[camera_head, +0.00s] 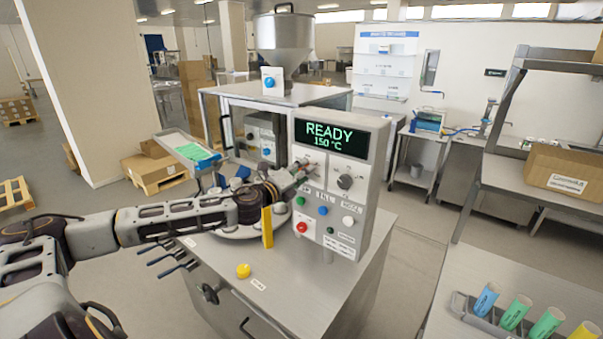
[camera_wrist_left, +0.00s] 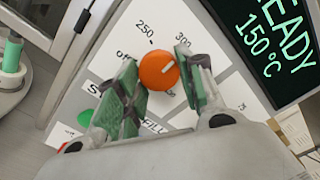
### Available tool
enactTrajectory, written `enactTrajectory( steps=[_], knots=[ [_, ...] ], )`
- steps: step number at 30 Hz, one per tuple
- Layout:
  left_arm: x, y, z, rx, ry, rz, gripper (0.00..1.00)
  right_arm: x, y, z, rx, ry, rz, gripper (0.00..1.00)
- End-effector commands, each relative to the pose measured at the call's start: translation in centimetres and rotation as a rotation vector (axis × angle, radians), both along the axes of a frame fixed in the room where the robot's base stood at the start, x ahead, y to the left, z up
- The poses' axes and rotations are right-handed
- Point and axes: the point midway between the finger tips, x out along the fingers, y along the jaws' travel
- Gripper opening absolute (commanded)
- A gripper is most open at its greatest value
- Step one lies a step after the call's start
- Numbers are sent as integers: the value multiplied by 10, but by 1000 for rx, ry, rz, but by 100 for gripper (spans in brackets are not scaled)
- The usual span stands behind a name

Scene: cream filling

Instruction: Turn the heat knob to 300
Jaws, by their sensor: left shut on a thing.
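The orange heat knob (camera_wrist_left: 158,71) sits on the white panel of the control box in the left wrist view. Labels 250 (camera_wrist_left: 145,30) and 300 (camera_wrist_left: 183,38) are printed above it. My left gripper (camera_wrist_left: 155,85) is shut on the knob, with one green pad on each side. In the head view my left gripper (camera_head: 301,168) is at the panel's upper left and hides the knob. The display (camera_head: 330,134) reads READY, 150 °C. My right gripper is not in view.
A grey knob (camera_head: 345,182) is right of my gripper, with coloured buttons (camera_head: 323,211) below. A hopper (camera_head: 284,40) stands behind the machine. A yellow round object (camera_head: 243,271) is on the steel counter (camera_head: 300,290). A rack of coloured tubes (camera_head: 515,312) is at lower right.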

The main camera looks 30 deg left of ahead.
Motion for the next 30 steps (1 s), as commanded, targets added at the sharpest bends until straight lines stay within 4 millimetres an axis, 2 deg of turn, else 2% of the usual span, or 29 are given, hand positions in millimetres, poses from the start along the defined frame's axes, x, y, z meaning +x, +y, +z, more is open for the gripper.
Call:
enactTrajectory(
  steps=[5, 6, 10, 30],
  knots=[
    [0, 0, -1, -2, 2, -1, 14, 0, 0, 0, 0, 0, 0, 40],
    [0, 0, -1, -2, 3, -1, 43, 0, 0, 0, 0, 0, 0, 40],
    [0, 0, -1, -2, 2, -1, 59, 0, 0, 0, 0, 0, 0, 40],
    [-5, 4, -2, 1, 4, 7, 59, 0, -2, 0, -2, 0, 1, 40]
  ],
)
